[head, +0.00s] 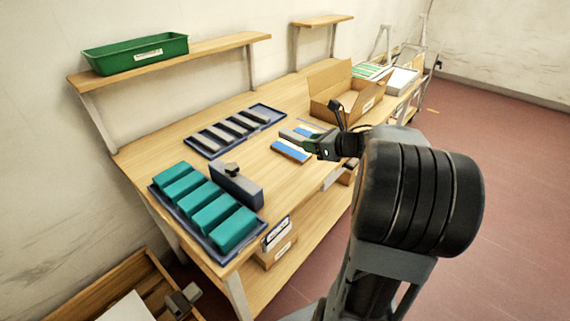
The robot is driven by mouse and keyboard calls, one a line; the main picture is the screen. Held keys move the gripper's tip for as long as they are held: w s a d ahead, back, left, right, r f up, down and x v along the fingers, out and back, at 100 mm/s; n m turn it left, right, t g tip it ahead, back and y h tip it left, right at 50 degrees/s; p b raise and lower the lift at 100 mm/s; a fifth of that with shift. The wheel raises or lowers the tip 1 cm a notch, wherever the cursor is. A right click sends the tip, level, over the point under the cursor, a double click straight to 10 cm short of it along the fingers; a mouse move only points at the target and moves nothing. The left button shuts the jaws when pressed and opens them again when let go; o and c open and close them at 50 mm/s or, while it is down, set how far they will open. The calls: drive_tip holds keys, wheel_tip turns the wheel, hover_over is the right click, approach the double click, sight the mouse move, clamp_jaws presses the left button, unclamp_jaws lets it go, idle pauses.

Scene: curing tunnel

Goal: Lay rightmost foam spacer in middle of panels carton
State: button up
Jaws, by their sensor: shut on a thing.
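My gripper (314,146) is over the middle of the bench, left of my large black arm joint. It is shut on what looks like a grey foam spacer (293,136), held beside blue-and-white pieces; its far end is partly hidden by the gripper. An open cardboard carton (347,106) with raised flaps stands farther back to the right, apart from the gripper. Its inside is only partly visible, and its label is too small to read.
Teal blocks (208,206) fill a blue tray at the near left, beside a dark upright block (237,186). A blue panel (291,151) lies below the gripper. A green bin (136,54) sits on the shelf. A white box (401,81) stands behind the carton.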

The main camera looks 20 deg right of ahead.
drive_tip(key=w+a+f, duration=0.2)
drive_tip(key=w+a, duration=0.1)
hover_over(284, 171)
drive_tip(key=f, duration=0.5)
drive_tip(key=shift+s+d+b, duration=0.2)
drive_tip(key=shift+b, duration=0.2)
drive_tip(key=f, duration=0.3)
drive_tip(key=shift+w+a, duration=0.25)
drive_tip(key=shift+w, duration=0.05)
drive_tip(key=shift+f, duration=0.4)
drive_tip(key=shift+f+b, duration=0.2)
drive_tip(key=shift+b, duration=0.2)
drive_tip(key=o, duration=0.9)
drive_tip(key=shift+r, duration=0.1)
